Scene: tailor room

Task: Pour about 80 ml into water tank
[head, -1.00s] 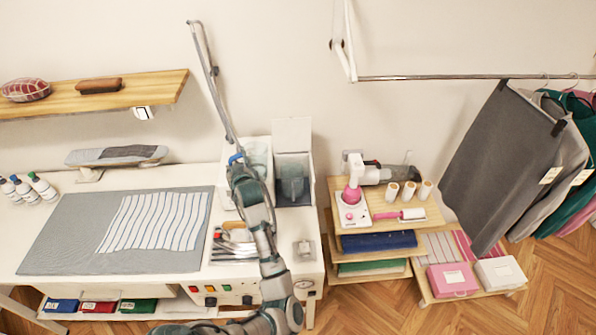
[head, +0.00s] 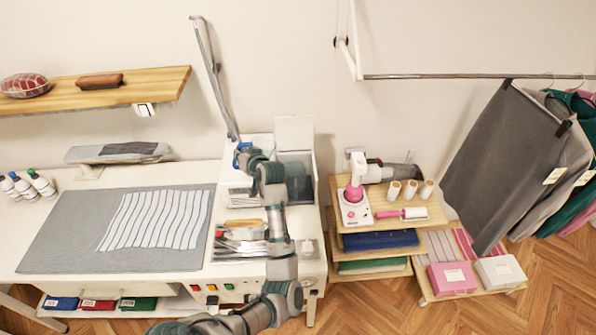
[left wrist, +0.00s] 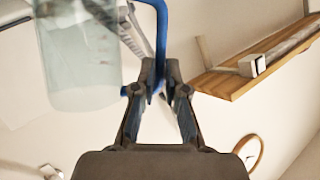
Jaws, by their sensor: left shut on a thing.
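My left gripper (head: 248,156) is over the back right of the white workbench. In the left wrist view its fingers (left wrist: 160,82) are shut on the blue handle (left wrist: 161,35) of a clear measuring jug (left wrist: 78,62). The jug has faint scale marks and a pale bluish tint; I cannot read its fill level. In the head view the blue handle (head: 238,154) shows, but the arm hides most of the jug. The water tank (head: 298,172) is a grey see-through container at the bench's back right, with a white lid (head: 295,131) standing up behind it. My right gripper is out of view.
A tray of tools (head: 240,240) lies in front of the gripper, beside the grey mat with striped cloth (head: 155,220). A steam-iron arm (head: 213,75) rises behind. A wooden cart (head: 388,208) with pink tools stands to the right. A shelf (head: 150,88) hangs at left.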

